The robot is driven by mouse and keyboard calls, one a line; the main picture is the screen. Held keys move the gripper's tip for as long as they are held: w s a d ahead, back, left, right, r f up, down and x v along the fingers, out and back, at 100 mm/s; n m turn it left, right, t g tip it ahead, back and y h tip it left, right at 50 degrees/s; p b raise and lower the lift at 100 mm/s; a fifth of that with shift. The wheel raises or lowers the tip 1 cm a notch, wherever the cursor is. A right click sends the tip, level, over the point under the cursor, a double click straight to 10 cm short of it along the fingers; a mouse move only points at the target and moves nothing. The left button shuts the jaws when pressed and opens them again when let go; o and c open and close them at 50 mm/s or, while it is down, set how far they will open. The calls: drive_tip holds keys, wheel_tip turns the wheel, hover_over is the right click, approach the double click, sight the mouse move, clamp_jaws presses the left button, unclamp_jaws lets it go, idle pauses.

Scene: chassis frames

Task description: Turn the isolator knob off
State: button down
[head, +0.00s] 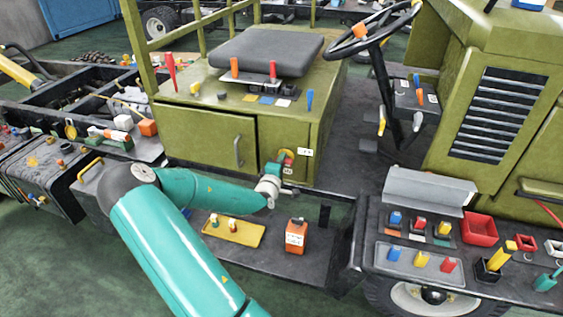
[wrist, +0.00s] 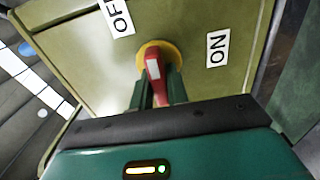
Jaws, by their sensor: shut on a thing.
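The isolator knob (wrist: 153,66) is a red handle with a white mark on a round yellow plate (wrist: 170,52), on the olive panel. In the wrist view it stands between the two fingers of my gripper (wrist: 158,86), which is shut on it. The handle points up the picture, tilted slightly left, between the OFF label (wrist: 117,17) at upper left and the ON label (wrist: 217,48) at right. In the head view my gripper (head: 279,165) reaches the knob (head: 288,157) on the seat box's side; the fingers partly cover it.
An orange box (head: 296,236) and a yellow tray (head: 248,236) with small parts lie on the low deck below my gripper. The seat (head: 265,50) is above, with coloured levers around it. A side shelf (head: 375,257) with trays and blocks stands at right.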

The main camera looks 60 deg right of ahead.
idle(0.5)
drive_tip(key=c, duration=1.4)
unclamp_jaws()
drive_tip(key=s+a, duration=0.2)
drive_tip(key=a, duration=1.1)
drive_tip(key=shift+a, duration=0.35)
drive_tip(key=shift+s, duration=0.1)
